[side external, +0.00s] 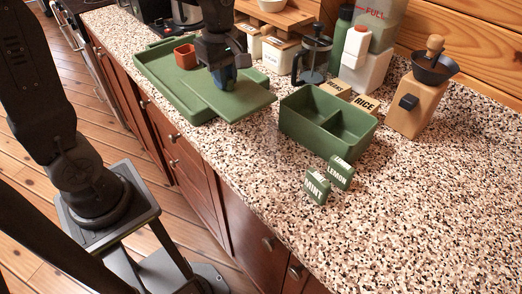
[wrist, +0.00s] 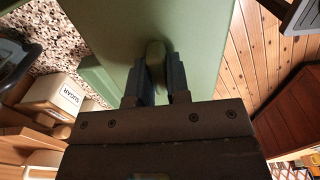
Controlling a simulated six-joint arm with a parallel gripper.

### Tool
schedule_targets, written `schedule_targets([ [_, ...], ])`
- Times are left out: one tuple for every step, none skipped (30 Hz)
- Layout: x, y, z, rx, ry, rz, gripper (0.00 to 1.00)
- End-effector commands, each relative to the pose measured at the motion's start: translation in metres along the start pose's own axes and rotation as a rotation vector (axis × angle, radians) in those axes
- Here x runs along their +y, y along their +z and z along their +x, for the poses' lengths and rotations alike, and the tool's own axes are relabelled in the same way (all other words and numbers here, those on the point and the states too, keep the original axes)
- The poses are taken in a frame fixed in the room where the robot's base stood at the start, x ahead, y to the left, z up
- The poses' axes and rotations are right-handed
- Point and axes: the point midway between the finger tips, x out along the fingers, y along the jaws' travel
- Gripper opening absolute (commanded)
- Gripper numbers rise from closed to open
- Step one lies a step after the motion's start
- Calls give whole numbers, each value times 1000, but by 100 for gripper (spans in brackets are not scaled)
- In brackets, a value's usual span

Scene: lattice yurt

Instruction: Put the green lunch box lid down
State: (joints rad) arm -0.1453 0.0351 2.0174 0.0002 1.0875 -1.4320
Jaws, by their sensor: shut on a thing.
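The green lunch box lid (side external: 245,103) is a flat slab, level or nearly so, at the right end of a green tray (side external: 160,80) and overlapping it in the side view. My gripper (side external: 226,82) is above the lid, shut on its raised handle. In the wrist view my gripper (wrist: 156,68) has a finger on each side of the rounded handle, and the lid (wrist: 205,35) spreads beyond it. I cannot tell whether the lid touches the tray or hangs just above it. The open green lunch box (side external: 328,124), with two compartments, stands to the right.
A terracotta cup (side external: 185,56) is on the tray's far part. Mint (side external: 317,188) and lemon (side external: 340,172) tins stand before the lunch box. A French press (side external: 313,55), canisters and a grinder (side external: 418,98) line the back. The front right counter (side external: 420,220) is clear.

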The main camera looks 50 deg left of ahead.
Motion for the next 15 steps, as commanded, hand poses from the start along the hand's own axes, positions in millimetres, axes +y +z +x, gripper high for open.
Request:
schedule_targets([
  [-7,-1,3,0,-1,1,0],
  [-10,-2,5,0,0,2,0],
  [-13,-2,7,0,0,4,0],
  [-14,-1,8,0,0,6,0],
  [-15,0,10,0,-1,8,0],
  [-16,3,13,-1,-2,9,0],
  [-15,7,16,-1,-2,11,0],
  [-14,11,19,-1,-3,13,0],
  [-13,19,23,-1,-4,14,0],
  [-12,25,27,-1,-5,16,0],
  [-10,32,31,-1,-4,16,0],
  [-8,40,37,0,-6,16,0],
  [-7,47,40,0,-5,16,0],
  [-5,54,45,0,-6,16,0],
  [-3,62,50,0,-5,15,0],
])
